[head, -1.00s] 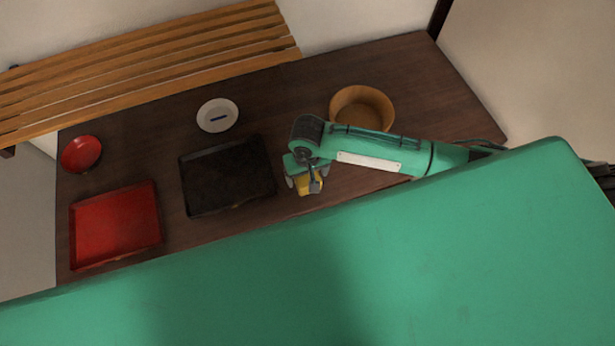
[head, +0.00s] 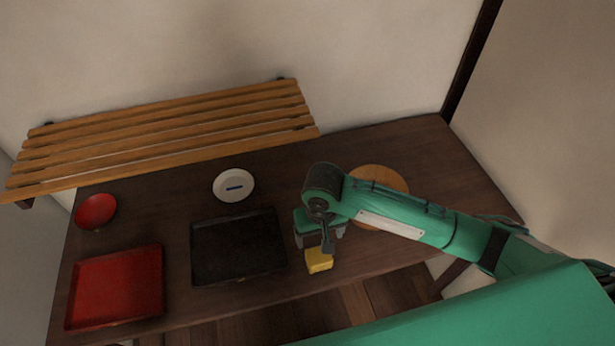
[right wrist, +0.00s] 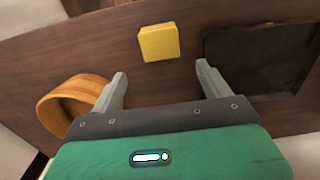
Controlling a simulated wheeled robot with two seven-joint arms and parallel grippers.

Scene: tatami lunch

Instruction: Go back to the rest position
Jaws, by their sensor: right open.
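My right gripper (head: 323,246) hangs over the right part of the dark table, between the black tray and the wooden bowl. In the right wrist view the right gripper (right wrist: 162,80) has its two fingers wide apart with nothing between them. A yellow block (head: 319,260) lies on the table near its front edge, just beyond the fingertips; it also shows in the right wrist view (right wrist: 159,43). My left gripper is not in view.
A black tray (head: 200,255), a red tray (head: 75,318), a red bowl (head: 96,211) and a white dish (head: 234,185) stand on the table (head: 150,205). A round wooden bowl (head: 382,177) is partly behind my right arm. A slatted wooden shelf (head: 170,128) runs along the wall.

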